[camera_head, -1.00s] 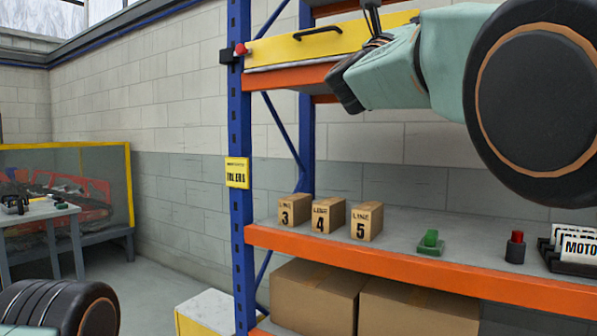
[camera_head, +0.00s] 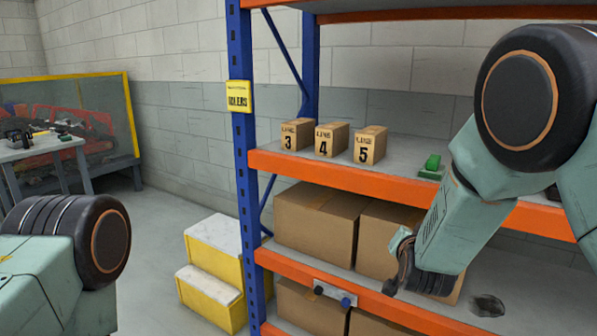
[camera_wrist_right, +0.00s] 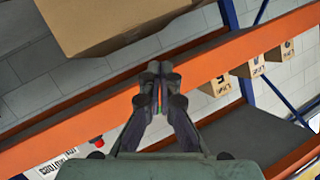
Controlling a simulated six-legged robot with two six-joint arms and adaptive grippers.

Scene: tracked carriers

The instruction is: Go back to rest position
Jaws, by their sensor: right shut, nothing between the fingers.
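My right arm comes in from the right in the head view and bends down in front of the blue and orange shelf rack (camera_head: 380,187). Its wrist end, with the dark gripper (camera_head: 392,286), is in front of the lower shelf; the fingers are hard to make out there. In the right wrist view my right gripper (camera_wrist_right: 157,85) is shut, with its fingertips together and nothing between them. An orange shelf beam (camera_wrist_right: 70,133) shows behind the fingers. Only a joint of my left arm shows at the lower left of the head view; its gripper is out of view.
Small boxes marked 3 (camera_head: 296,135), 4 (camera_head: 331,139) and 5 (camera_head: 370,145) and a green item (camera_head: 431,168) stand on the middle shelf. Large cartons (camera_head: 317,222) are below. A yellow step stool (camera_head: 212,262) stands left of the rack.

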